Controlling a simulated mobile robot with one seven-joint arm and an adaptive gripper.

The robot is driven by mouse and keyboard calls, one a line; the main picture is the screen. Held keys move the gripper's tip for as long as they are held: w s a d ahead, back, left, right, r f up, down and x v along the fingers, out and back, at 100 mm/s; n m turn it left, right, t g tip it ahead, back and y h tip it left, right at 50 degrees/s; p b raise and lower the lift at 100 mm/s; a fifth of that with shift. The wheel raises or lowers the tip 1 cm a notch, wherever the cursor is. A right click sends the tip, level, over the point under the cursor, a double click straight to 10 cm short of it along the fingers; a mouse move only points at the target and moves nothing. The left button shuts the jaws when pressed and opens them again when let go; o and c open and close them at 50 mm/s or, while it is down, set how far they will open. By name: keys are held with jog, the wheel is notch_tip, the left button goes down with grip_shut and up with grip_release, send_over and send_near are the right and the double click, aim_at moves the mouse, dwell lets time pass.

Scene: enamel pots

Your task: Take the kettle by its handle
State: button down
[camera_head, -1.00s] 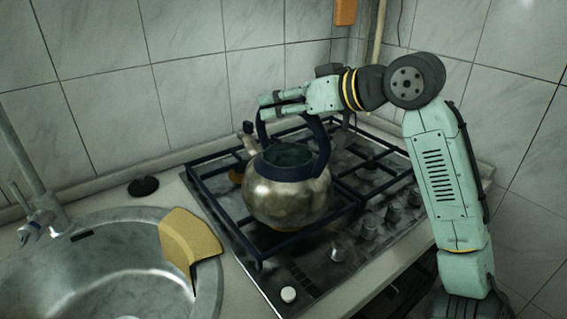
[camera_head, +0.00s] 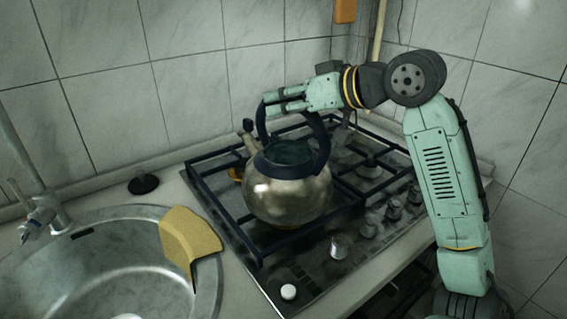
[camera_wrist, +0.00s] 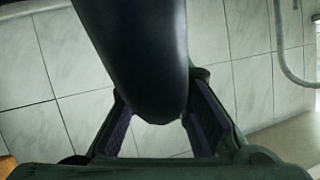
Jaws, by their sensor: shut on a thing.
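A round metal kettle (camera_head: 287,195) with a dark blue top rim and a dark arched handle (camera_head: 320,143) is at the stove's grate. Its spout points to the back left. I cannot tell whether its base touches the grate bars. My gripper (camera_head: 270,103) is at the top of the handle, with its fingers on either side of it. In the wrist view the dark handle (camera_wrist: 140,50) runs between the two fingers of my gripper (camera_wrist: 160,122). The gripper is shut on the handle. The handle's top is partly hidden by the fingers.
The gas stove (camera_head: 320,262) has dark grate bars around the kettle and several knobs along its right front. A round metal sink (camera_head: 100,275) with a yellow cloth (camera_head: 190,238) on its rim lies to the left. A tiled wall stands close behind.

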jog(key=shift+r, duration=0.3)
dwell(0.5)
